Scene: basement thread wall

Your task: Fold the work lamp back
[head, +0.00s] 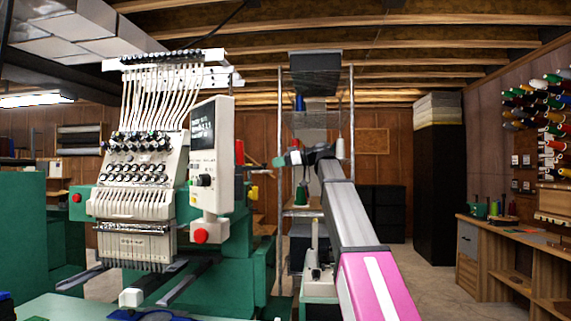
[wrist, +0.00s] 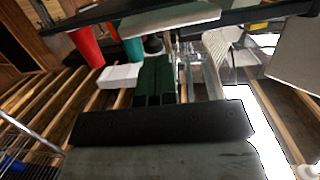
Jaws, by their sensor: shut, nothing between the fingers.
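I cannot pick out the work lamp with certainty in either view. A pale flat bar (wrist: 170,20) lies just beyond my fingertips in the wrist view; I cannot tell whether it is part of the lamp. My gripper (head: 281,160) is at the end of my raised arm in the head view, to the right of the embroidery machine's control panel (head: 203,150). In the wrist view its dark green fingers are together with nothing between them. I cannot tell whether they touch the bar.
The multi-needle embroidery machine (head: 133,190) stands at the left on a green body. A wire shelf rack (head: 281,215) stands behind my arm. A workbench (head: 510,240) and a thread wall (head: 530,110) are at the right. Open floor lies between rack and bench.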

